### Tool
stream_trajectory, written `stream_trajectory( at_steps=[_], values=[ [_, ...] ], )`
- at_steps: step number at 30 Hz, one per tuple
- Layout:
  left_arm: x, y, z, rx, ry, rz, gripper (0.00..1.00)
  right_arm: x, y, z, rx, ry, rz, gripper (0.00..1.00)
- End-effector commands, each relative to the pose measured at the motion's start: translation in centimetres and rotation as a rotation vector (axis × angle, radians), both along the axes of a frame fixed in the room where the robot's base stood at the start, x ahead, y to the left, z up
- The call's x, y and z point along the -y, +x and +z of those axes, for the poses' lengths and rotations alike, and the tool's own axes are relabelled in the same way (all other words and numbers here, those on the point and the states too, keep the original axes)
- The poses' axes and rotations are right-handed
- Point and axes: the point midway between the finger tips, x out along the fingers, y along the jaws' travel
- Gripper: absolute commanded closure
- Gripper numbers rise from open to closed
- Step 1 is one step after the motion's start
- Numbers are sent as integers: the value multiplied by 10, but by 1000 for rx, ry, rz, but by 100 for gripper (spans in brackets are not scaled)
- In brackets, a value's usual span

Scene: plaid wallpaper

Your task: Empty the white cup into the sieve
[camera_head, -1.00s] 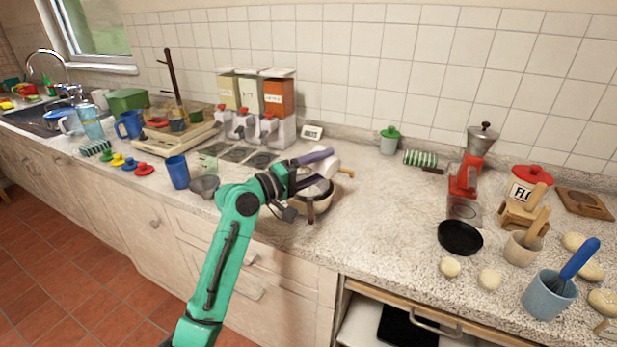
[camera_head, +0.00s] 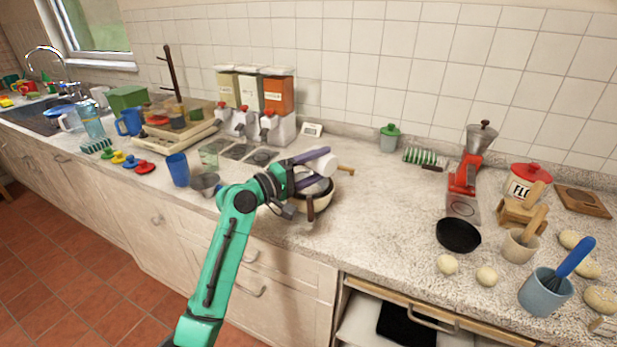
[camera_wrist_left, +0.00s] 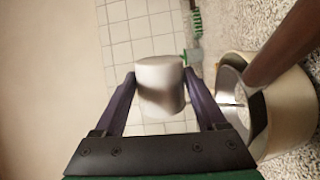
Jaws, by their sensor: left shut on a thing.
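My left gripper (camera_head: 318,182) is shut on the white cup (camera_head: 325,164), holding it above the sieve at the middle of the counter. In the left wrist view the white cup (camera_wrist_left: 160,86) sits between the two purple fingers. It looks tilted; its contents do not show. The sieve (camera_head: 318,187) is partly hidden behind my gripper and appears to rest on a pale bowl with a wooden handle out to the right. My right gripper is not in view.
Dispensers (camera_head: 262,100) stand behind. A black pan (camera_head: 458,235) and a red grinder (camera_head: 464,180) are at the right. The counter between the sieve and pan is clear.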

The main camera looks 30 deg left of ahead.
Motion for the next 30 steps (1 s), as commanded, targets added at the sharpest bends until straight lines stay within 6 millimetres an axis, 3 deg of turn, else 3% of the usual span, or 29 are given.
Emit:
stream_trajectory(
  at_steps=[30],
  values=[
    [-3, 1, -1, -37, -116, 1, 90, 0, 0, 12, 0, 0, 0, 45]
  ],
)
